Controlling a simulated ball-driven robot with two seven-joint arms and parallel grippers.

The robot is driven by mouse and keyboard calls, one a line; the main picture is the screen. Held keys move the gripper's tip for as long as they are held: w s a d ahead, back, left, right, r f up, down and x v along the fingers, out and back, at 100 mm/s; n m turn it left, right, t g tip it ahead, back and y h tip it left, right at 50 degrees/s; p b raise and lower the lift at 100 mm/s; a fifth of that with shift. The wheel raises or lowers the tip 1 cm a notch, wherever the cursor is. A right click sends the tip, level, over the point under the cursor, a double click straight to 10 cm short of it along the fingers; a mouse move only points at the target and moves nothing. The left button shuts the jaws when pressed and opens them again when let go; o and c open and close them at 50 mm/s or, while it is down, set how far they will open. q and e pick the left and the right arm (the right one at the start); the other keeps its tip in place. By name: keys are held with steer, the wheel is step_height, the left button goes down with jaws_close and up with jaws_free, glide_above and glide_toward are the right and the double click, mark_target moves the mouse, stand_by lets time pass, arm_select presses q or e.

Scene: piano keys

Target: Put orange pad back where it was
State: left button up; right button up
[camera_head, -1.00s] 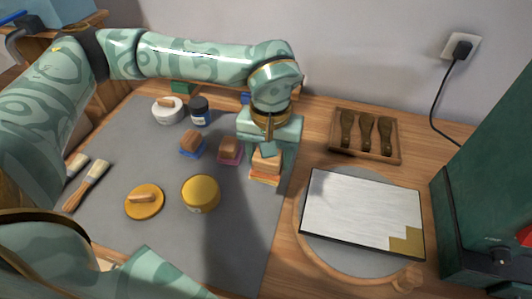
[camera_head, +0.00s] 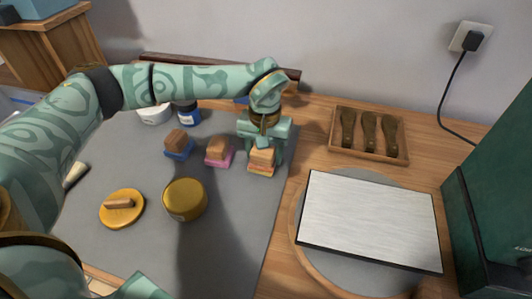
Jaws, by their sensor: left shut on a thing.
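The orange pad (camera_head: 261,170), a wooden block handle on an orange-yellow base, is at the right edge of the grey mat (camera_head: 225,240). My left gripper (camera_head: 263,152) comes down over it from above and is shut on its wooden handle. The pad looks upright and level, at or just above the mat; I cannot tell whether it touches. The pink pad (camera_head: 218,163) is just left of it, and the blue pad (camera_head: 178,152) is further left. My right gripper is not in view.
A yellow jar (camera_head: 185,199) and its lid (camera_head: 122,208) are on the mat. A blue-labelled jar (camera_head: 188,113) and a white jar (camera_head: 153,114) are behind. A white panel (camera_head: 370,218) lies on a round board to the right. A wooden tray (camera_head: 337,148) holds dark-handled tools.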

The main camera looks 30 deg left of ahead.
arm_select(q)
steer(key=shift+f, duration=0.1)
steer(key=o, duration=0.9)
step_height(320, 180, up, 12)
steer(key=p, duration=0.4)
steer(key=shift+r+p, duration=0.2)
steer(key=shift+p, duration=0.15)
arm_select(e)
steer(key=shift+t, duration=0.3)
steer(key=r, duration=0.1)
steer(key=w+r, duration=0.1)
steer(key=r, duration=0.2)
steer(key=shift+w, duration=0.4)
arm_select(q)
steer(key=shift+w, duration=0.1)
